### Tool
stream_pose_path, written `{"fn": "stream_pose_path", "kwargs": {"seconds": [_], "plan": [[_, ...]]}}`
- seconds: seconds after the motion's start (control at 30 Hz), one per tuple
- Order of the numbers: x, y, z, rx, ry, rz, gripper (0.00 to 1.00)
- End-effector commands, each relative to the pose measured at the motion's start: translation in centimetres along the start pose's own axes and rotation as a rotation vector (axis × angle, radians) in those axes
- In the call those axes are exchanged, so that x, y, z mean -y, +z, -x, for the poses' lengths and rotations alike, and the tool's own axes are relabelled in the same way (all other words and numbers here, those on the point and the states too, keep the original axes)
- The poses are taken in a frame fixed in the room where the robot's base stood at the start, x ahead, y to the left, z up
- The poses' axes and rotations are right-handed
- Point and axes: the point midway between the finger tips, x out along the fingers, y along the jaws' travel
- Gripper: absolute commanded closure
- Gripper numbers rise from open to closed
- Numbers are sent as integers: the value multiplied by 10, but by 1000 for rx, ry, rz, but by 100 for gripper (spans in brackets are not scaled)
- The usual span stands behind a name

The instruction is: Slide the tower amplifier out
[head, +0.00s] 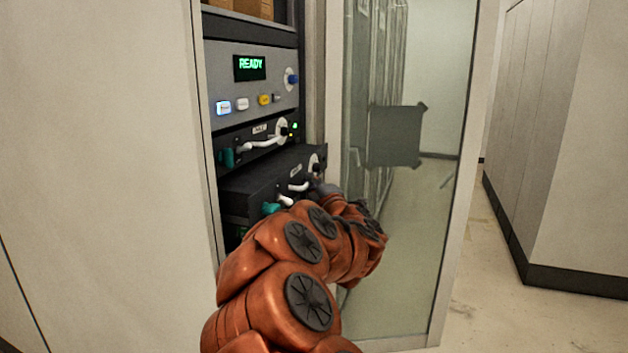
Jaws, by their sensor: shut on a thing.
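A black rack unit (262,174) with a white handle (298,187) stands partly out of the open cabinet; its top face shows. Its small label is too small to read, so I cannot tell by name whether it is the tower amplifier. My gripper (314,188) is at the front of this unit, shut at its handle; my orange arm hides much of the grip and the lower front. A similar black unit (232,147) with a white handle and green lights sits just above, further back in the rack.
A grey panel (222,75) reading READY, with several buttons and a blue knob, is above. A glass door (400,230) with a dark patch stands open close to the right of my arm. A pale wall or panel (100,150) fills the left. Floor (490,310) is clear at right.

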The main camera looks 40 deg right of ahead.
Motion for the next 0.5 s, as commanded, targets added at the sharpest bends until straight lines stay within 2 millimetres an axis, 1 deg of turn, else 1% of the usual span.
{"fn": "stream_pose_path", "kwargs": {"seconds": [0.2,0.23,0.47,0.5], "plan": [[1,-2,-1,-5,-2,1,100],[1,-2,-1,-5,-2,1,87],[0,-1,-1,-3,-1,1,63],[0,-1,-1,-3,-1,1,63]]}}
